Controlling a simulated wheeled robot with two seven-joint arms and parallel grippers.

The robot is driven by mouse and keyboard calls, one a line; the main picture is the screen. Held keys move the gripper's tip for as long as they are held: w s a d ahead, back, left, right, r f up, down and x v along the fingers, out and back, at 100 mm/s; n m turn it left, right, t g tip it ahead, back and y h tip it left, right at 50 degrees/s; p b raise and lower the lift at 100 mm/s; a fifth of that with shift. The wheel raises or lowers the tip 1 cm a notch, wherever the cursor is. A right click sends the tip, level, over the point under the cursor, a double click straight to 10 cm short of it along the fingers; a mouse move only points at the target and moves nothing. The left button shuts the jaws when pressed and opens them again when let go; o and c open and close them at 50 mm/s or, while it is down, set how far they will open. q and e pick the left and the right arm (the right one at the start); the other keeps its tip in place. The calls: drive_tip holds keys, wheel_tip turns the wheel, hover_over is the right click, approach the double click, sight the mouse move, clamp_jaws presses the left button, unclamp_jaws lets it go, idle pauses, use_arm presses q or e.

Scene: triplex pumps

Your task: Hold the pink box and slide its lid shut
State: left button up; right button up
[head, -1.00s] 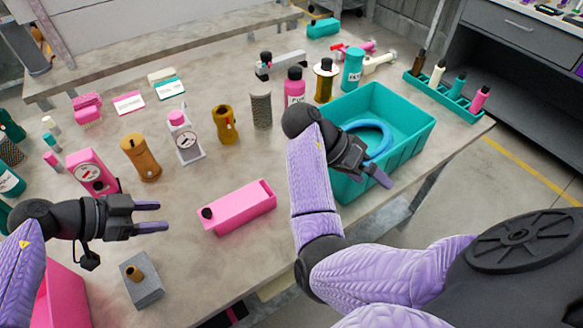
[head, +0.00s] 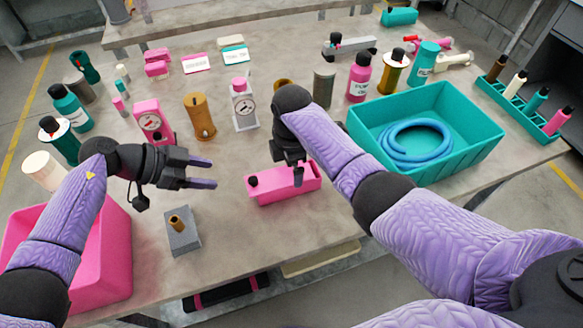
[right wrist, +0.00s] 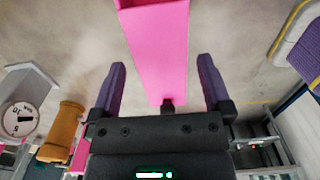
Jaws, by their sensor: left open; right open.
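The pink box (head: 283,193) lies on the table in front of me, long and narrow. A small black knob (head: 252,181) is on top at its left end; in the right wrist view the knob (right wrist: 167,104) is at the end nearer the palm. My right gripper (head: 298,176) is over the right part of the box, pointing down and partly hiding it. In the right wrist view the open fingers (right wrist: 160,85) appear on either side of the box (right wrist: 158,50); contact cannot be told. My left gripper (head: 202,172) is open and empty, left of the box.
A grey block with a brown peg (head: 182,238) stands left of the box, near a pink bin (head: 108,262). A teal bin (head: 478,145) with a blue hose is at the right. Bottles and gauges stand behind. The table before the box is clear.

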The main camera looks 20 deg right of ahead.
sight(291, 174)
wheel_tip(291, 174, down, 5)
drive_tip(key=shift+f, duration=0.2)
